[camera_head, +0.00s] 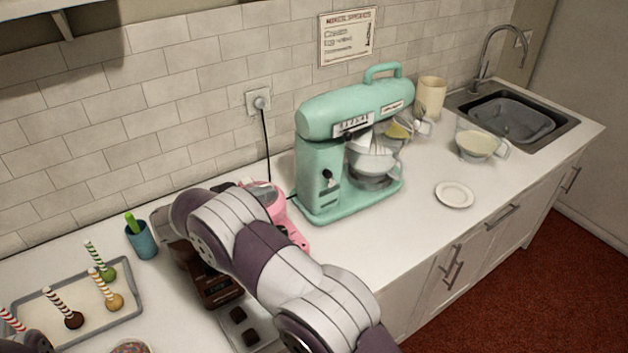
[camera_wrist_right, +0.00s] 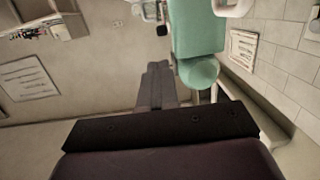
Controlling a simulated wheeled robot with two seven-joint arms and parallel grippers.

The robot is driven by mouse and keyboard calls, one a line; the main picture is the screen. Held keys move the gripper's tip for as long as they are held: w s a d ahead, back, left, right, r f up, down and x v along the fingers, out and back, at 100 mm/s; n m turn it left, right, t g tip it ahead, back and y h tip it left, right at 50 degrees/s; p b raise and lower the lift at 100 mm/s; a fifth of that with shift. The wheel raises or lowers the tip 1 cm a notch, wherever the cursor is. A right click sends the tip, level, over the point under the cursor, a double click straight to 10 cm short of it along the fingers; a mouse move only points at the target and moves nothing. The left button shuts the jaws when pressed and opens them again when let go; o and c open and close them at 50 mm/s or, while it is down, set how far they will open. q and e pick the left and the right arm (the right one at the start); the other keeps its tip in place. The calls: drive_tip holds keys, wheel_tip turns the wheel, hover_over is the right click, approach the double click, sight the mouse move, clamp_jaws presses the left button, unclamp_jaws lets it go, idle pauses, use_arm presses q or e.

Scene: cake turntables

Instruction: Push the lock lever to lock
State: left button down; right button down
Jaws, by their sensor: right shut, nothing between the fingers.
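The mint-green stand mixer (camera_head: 320,150) stands upright on the counter against the tiled wall, with a bowl (camera_head: 372,165) under its head. A small black-knobbed lever (camera_head: 328,175) shows on the mixer's near side; I take it as the lock lever, but its lock state is too small to tell. My right gripper (camera_wrist_right: 157,68) is shut and empty in the right wrist view, with the mint-green mixer body (camera_wrist_right: 197,30) beyond its fingertips. Contact with the lever cannot be seen. In the head view my right arm hides the gripper.
A pink appliance (camera_head: 262,200) and a brown machine (camera_head: 222,290) stand beside my right arm. A tray (camera_head: 135,310) of cake pops and a blue cup (camera_head: 142,240) are at left.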

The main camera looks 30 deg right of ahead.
drive_tip(key=shift+w+d, duration=0.15)
drive_tip(key=p, duration=0.5)
approach(324, 175)
drive_tip(key=d, duration=0.5)
drive_tip(key=shift+w+d+f, duration=0.2)
drive_tip(key=shift+d+f, duration=0.05)
drive_tip(key=shift+d, duration=0.05)
drive_tip(key=shift+w+d+f, duration=0.1)
drive_tip(key=shift+d+f, duration=0.15)
drive_tip(key=shift+d, duration=0.3)
drive_tip(key=shift+r, duration=0.1)
